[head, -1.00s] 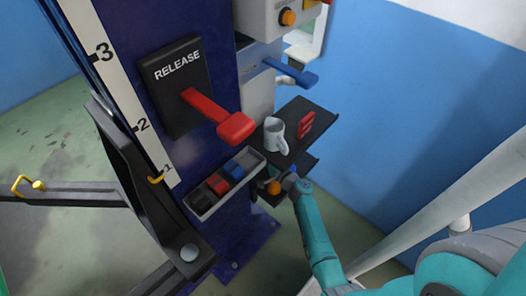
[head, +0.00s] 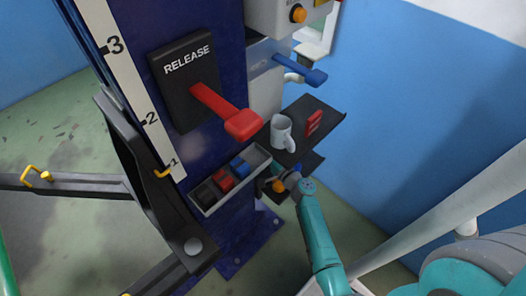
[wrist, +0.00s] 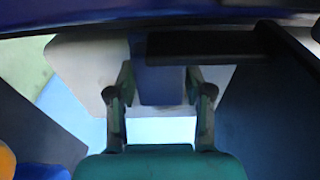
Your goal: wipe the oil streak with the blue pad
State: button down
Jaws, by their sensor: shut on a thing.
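In the wrist view my gripper (wrist: 159,76) has its two dark fingers on either side of a dull blue-grey block (wrist: 160,92). I cannot tell for sure whether this is the blue pad. In the head view my gripper's fingers are mostly hidden, low beside the right end of a grey tray (head: 262,154) on the dark blue column. The tray holds a black block (head: 207,191), a red block (head: 222,178) and a blue block (head: 240,167). I cannot make out an oil streak in either view.
A red release lever (head: 240,122) juts out above the tray. A dark shelf (head: 325,115) to the right carries a white mug (head: 281,131) and a red item (head: 314,121). A blue lever (head: 312,76) sticks out above the shelf. Black lift arms (head: 75,191) reach left.

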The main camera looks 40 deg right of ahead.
jog(key=shift+w+d+r, duration=0.1)
jog(key=shift+w+d, duration=0.05)
jog(key=shift+d, duration=0.8)
jog(key=shift+w+d+r, duration=0.1)
jog(key=shift+d, duration=0.85)
jog(key=shift+d+f, duration=0.1)
jog(key=shift+d, duration=1.55)
jog(key=shift+d+r, duration=1.1)
jog(key=shift+d, duration=2.45)
jog(key=shift+s+a, duration=0.2)
jog(key=shift+a, duration=7.1)
jog(key=shift+s, duration=0.1)
